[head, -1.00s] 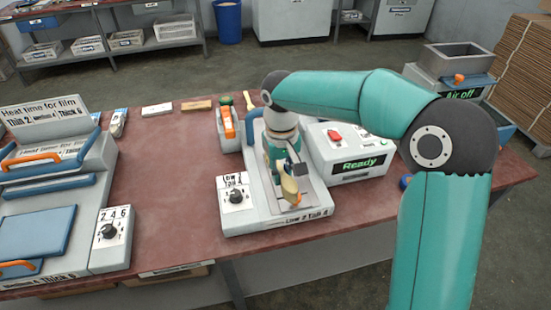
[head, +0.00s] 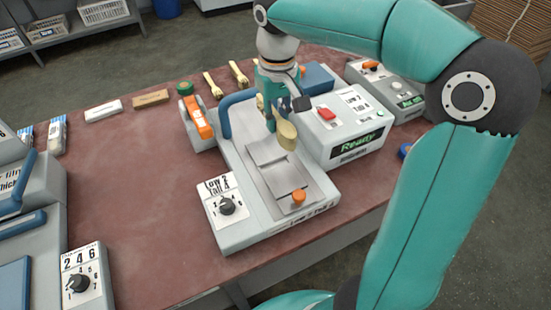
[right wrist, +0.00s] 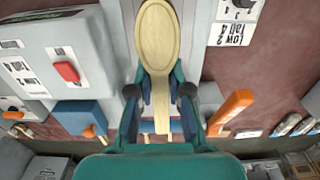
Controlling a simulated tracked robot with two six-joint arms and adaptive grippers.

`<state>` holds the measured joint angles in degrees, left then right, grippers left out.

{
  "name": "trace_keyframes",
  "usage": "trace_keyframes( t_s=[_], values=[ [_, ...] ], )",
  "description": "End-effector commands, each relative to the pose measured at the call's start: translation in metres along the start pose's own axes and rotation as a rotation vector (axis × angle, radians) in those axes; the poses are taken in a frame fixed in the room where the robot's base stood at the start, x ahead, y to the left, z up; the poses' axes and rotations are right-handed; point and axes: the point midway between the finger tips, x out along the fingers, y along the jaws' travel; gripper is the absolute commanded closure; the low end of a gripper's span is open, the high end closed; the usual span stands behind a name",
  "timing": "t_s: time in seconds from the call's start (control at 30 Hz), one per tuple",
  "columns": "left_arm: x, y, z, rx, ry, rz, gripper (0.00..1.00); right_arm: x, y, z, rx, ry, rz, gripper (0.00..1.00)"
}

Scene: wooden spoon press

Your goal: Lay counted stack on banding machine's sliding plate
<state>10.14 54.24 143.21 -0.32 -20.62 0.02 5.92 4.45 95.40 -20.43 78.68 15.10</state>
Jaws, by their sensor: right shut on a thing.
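My right gripper (head: 281,112) is shut on a stack of wooden spoons (head: 287,137) above the back part of the banding machine's sliding plate (head: 290,175). In the right wrist view the stack (right wrist: 158,40) lies between the fingers (right wrist: 159,92), its oval bowl end pointing away from the palm. How many spoons it holds cannot be told. The plate is bare grey metal with an orange knob (head: 298,198) at its front. The banding machine (head: 243,232) has a dial (head: 227,205) on its left. Whether the stack touches the plate is unclear. My left gripper is out of view.
A "Ready" control box (head: 345,140) stands close right of the machine. An orange-handled unit (head: 198,120) stands at its back left. More spoons (head: 238,73) lie behind. Another machine with a dial (head: 80,283) is at the left. The table between is clear.

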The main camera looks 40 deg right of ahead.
Motion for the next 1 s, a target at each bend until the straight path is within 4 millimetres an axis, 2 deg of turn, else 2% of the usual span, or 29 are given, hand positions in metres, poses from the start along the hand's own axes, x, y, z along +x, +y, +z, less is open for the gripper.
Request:
trace_keyframes(
  t_s=[0.03, 0.1, 0.3, 0.57, 0.8, 1.0],
  values=[
    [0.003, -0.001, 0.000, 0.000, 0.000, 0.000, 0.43, 0.017, 0.002, 0.001, 0.003, -0.006, 0.001, 1.00],
    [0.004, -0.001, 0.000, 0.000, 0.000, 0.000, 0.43, 0.035, 0.003, 0.002, 0.005, -0.006, 0.001, 1.00],
    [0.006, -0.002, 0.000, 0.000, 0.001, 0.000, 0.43, 0.078, 0.003, 0.002, 0.007, -0.004, 0.001, 1.00],
    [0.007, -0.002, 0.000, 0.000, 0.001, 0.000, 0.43, 0.099, 0.003, 0.001, 0.008, -0.002, 0.001, 1.00],
    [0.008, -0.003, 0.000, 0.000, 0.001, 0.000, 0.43, 0.131, 0.004, 0.002, 0.008, -0.003, 0.001, 1.00],
    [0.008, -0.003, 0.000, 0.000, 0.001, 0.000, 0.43, 0.136, 0.003, 0.001, 0.008, 0.000, 0.000, 1.00]
  ],
)
